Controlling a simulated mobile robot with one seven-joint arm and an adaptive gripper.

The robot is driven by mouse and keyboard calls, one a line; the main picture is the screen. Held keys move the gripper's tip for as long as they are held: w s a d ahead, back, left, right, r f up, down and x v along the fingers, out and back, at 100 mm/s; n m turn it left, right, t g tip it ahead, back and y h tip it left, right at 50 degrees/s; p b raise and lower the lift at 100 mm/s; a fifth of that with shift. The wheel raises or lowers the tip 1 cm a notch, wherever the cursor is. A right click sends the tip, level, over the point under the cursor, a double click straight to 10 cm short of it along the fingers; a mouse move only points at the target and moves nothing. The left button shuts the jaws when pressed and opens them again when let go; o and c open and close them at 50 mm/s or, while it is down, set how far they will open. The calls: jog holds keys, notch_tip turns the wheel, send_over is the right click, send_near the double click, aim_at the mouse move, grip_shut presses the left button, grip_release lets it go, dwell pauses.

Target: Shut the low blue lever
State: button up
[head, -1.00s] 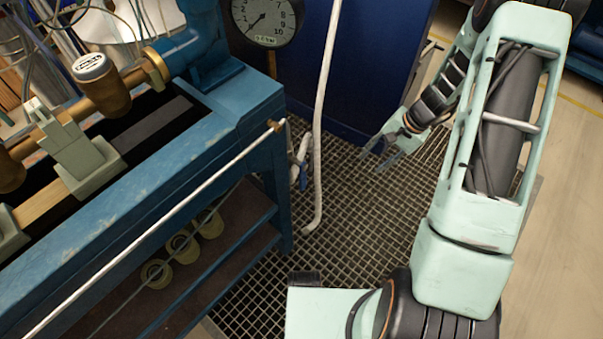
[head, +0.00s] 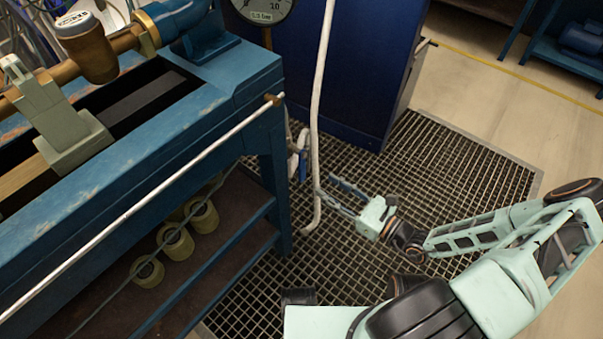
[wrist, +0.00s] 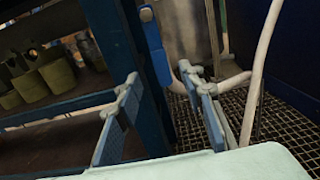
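The low blue lever (head: 294,166) is on a whitish pipe by the right end of the blue bench, low above the floor grating. In the wrist view the lever (wrist: 154,48) is a blue bar hanging roughly upright, beyond the space between my fingers. My gripper (head: 332,190) is right of the lever in the head view, with its fingers pointing left. In the wrist view my gripper (wrist: 166,88) is open, its two fingers apart with nothing between them. I see no contact with the lever. The right finger covers part of the pipework.
A white hose (head: 317,100) hangs beside my gripper. The blue bench (head: 240,95) and its shelf with yellowish cylinders (head: 175,243) stand left. A dark blue cabinet (head: 365,70) stands behind. The grating (head: 440,160) is clear on the right.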

aim_at(304, 171)
jog(key=b+x, duration=0.2)
jog(key=x, duration=0.8)
jog(key=shift+w+a, duration=0.1)
jog(key=shift+a, duration=0.05)
jog(key=shift+c, duration=0.2)
grip_shut()
